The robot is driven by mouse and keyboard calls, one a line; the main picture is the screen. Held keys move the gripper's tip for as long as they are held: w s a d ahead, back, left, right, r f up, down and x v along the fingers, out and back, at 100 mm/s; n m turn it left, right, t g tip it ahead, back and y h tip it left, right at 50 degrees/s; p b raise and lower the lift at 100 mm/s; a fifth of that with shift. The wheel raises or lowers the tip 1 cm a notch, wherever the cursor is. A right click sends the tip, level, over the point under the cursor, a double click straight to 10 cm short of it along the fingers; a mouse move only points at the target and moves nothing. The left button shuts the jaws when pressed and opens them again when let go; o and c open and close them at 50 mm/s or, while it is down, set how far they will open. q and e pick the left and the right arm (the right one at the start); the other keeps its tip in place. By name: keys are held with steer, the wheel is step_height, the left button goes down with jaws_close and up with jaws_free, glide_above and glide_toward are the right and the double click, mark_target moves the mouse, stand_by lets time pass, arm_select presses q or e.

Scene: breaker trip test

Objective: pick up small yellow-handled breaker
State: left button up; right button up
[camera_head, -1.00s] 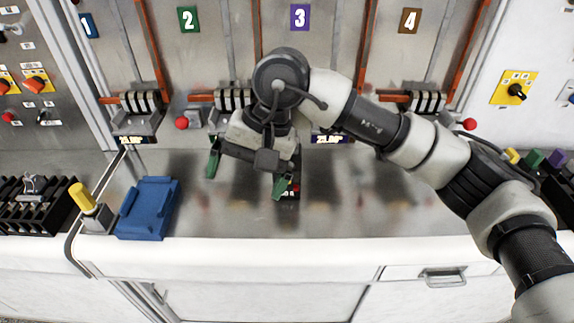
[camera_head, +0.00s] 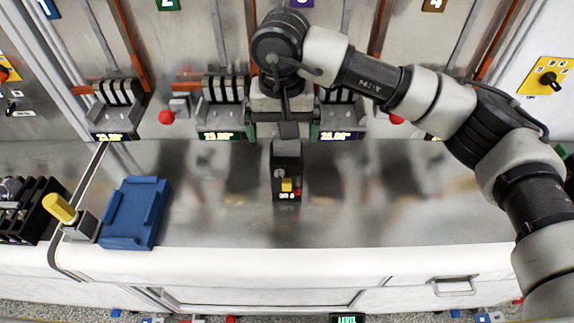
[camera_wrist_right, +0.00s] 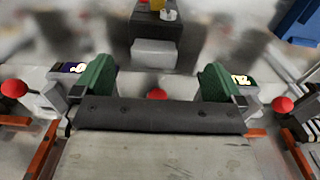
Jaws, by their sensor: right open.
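The small breaker (camera_head: 287,165) is a black block with a short yellow handle, standing on the grey metal counter in the head view. In the right wrist view it shows at the top middle (camera_wrist_right: 155,32), with a pale grey block on its near side. My right gripper (camera_head: 283,128) is open and empty, on the panel side of the breaker. Its green fingertips (camera_wrist_right: 156,82) are spread wider than the breaker in the wrist view, and the breaker lies beyond them. I cannot tell the exact height gap. My left gripper is not in view.
A blue cradle (camera_head: 135,212) lies on the counter at left, beside a larger yellow-handled lever (camera_head: 60,208). Black terminal blocks (camera_head: 30,212) stand at far left. Panel bays with red knobs (camera_head: 167,117) line the back. The counter right of the breaker is clear.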

mark_target(287, 149)
steer(key=shift+f, duration=0.3)
steer(key=shift+w+f+p, duration=0.15)
steer(key=shift+f+p, duration=0.15)
steer(key=shift+p, duration=0.05)
steer(key=f+p, duration=0.2)
steer(key=f, duration=0.1)
steer(key=shift+d+f, duration=0.3)
steer(key=shift+d, duration=0.05)
steer(key=shift+f, duration=0.55)
steer(key=c, duration=1.8)
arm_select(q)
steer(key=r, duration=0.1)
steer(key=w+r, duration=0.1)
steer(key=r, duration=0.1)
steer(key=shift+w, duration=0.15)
arm_select(e)
steer(key=shift+r, duration=0.1)
